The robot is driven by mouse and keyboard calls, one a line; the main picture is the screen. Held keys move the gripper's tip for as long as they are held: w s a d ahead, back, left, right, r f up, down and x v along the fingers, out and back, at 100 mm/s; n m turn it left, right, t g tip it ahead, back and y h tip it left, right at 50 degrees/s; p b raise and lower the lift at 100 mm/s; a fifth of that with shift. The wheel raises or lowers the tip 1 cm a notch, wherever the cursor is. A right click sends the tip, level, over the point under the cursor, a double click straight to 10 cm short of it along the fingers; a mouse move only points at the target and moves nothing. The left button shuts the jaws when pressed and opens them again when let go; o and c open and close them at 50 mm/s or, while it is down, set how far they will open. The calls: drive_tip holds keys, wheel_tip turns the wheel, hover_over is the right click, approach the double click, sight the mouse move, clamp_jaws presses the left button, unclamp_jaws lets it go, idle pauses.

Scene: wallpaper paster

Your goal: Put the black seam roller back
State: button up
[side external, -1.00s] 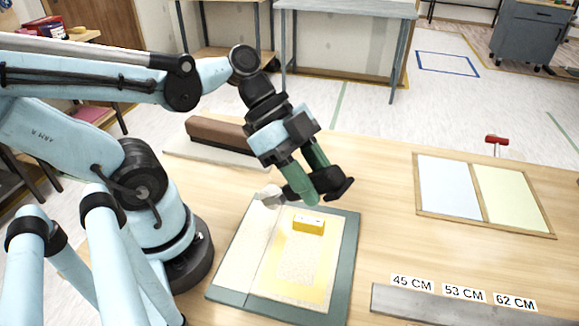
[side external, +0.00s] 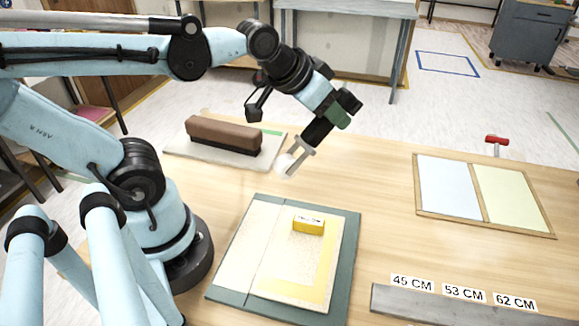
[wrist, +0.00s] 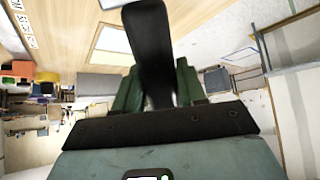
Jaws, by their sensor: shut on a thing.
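The black seam roller has a black handle (side external: 318,131), a metal fork and a pale wheel (side external: 287,164). My gripper (side external: 338,118) is shut on the handle and holds the roller tilted in the air, wheel end down to the left, beyond the pasting board. In the wrist view the black handle (wrist: 150,45) stands between my green fingers (wrist: 155,90); the wheel is out of sight there. I cannot tell how high the wheel is above the table.
A long brown brush (side external: 224,136) lies on a grey plate at the back left. A yellow block (side external: 308,222) sits on the pasted sheet on the green board (side external: 350,240). A framed two-colour panel (side external: 484,195) and a small red item (side external: 497,140) are at the right. Bare table lies between.

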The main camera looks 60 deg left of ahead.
drive_tip(key=shift+w+d+f+m+g+h, duration=0.3)
drive_tip(key=shift+w+d+m+g, duration=0.1)
drive_tip(key=shift+m+g, duration=0.1)
drive_tip(key=w+d+f+m+g, duration=0.2)
drive_tip(key=d+f+m+g, duration=0.3)
drive_tip(key=f+m+g, duration=0.1)
drive_tip(key=shift+m+g+y, duration=0.4)
drive_tip(key=shift+m+g, duration=0.3)
drive_tip(key=shift+m, duration=0.7)
drive_tip(key=shift+w+f, duration=0.1)
drive_tip(key=shift+w, duration=0.05)
hover_over(338, 171)
wheel_tip(338, 171, down, 7)
drive_tip(key=shift+d+r, duration=0.1)
drive_tip(key=shift+f, duration=1.9)
drive_tip(key=shift+f, duration=0.35)
drive_tip(key=o, duration=1.2)
